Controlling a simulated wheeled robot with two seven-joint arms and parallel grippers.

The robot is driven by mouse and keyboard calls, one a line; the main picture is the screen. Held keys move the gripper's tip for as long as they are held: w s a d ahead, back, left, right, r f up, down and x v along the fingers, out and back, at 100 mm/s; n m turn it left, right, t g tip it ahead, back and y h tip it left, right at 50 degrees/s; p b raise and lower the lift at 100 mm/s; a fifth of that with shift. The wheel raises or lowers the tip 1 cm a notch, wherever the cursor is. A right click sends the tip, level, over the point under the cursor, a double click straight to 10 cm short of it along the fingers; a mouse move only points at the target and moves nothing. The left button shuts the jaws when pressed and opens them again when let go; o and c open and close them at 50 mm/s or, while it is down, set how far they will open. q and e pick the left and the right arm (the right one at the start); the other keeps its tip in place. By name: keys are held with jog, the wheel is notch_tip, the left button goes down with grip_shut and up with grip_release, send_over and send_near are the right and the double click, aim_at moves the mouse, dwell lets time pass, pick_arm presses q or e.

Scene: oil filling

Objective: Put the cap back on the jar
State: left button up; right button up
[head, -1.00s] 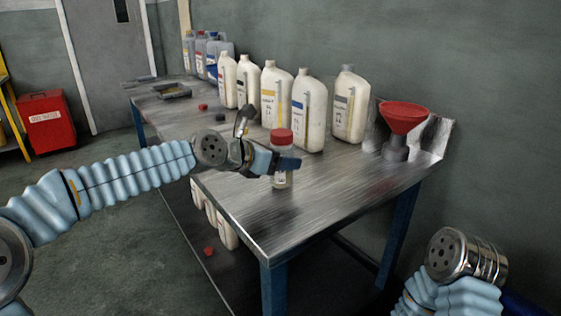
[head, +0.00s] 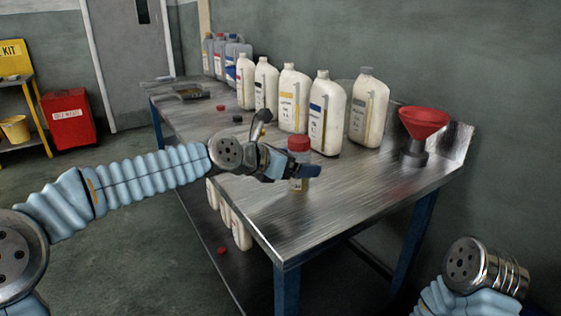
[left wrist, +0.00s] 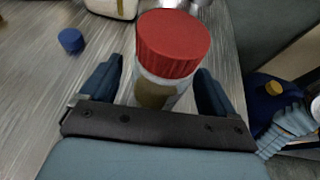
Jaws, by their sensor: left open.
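The jar (head: 298,184) is small and clear with yellowish-brown contents, and stands upright near the front edge of the metal table. A red cap (head: 299,143) sits level on its mouth; I cannot tell how tight it is. In the left wrist view the cap (left wrist: 173,42) and the jar (left wrist: 155,92) are close in front. My left gripper (head: 292,167) is at the jar's side, below the cap. Its fingers are open, one on each side of the jar, with a gap visible at least on the left. My right gripper is out of view.
On the metal table (head: 330,205), several white bottles (head: 327,112) stand behind the jar. A red funnel (head: 424,122) stands at the right end. A small red cap (head: 221,107) and a dark blue cap (left wrist: 71,40) lie on the table. The front right surface is clear.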

pick_arm(q)
jog(key=b+v, duration=0.3)
jog(key=v, duration=0.8)
jog(key=shift+r, duration=0.15)
jog(key=shift+s+a, duration=0.15)
